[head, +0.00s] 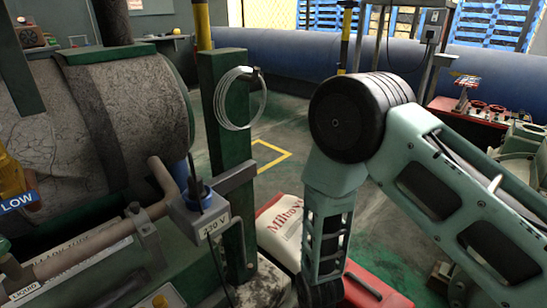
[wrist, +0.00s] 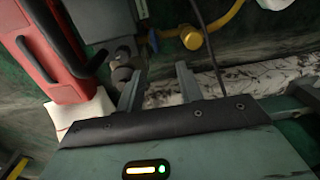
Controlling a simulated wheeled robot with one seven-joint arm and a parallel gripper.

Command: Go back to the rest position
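My gripper (wrist: 158,85) shows in the wrist view with its two grey fingers apart. Nothing sits between the fingertips, so it is open and empty. A mottled pale surface (wrist: 225,85) and a grey fitting (wrist: 123,68) lie beyond the fingers; I cannot tell the exact distance. In the head view my arm bends at a dark elbow joint and its forearm points down at lower centre. The gripper itself is out of the head view, below the bottom edge.
A sack (head: 281,222) and a red case (head: 375,292) are close to the forearm. A large tank (head: 95,125) fills the left. Open floor lies behind.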

